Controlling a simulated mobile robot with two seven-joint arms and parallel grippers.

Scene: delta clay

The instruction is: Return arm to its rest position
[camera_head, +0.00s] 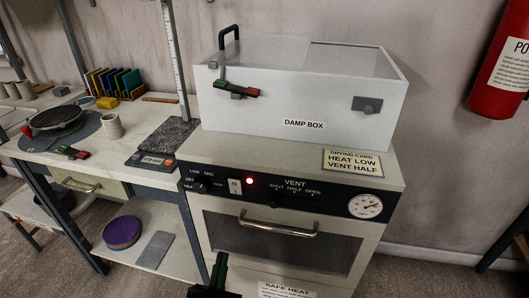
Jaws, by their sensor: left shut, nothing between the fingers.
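My left gripper (218,272) shows at the bottom edge, left of centre, as a dark body with a green finger pointing up. It is shut and empty, in front of the lower left of the oven front (290,240), and touching nothing that I can see. The rest of the left arm is cut off by the frame edge. My right gripper is not in view.
A white damp box (250,115) stands on the oven. A red-and-green piece (237,90) is at its left latch. The oven's bar handle (280,228) juts forward. The left workbench (60,152) holds a wheel (56,118), cups and tiles. A fire extinguisher (498,75) hangs right.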

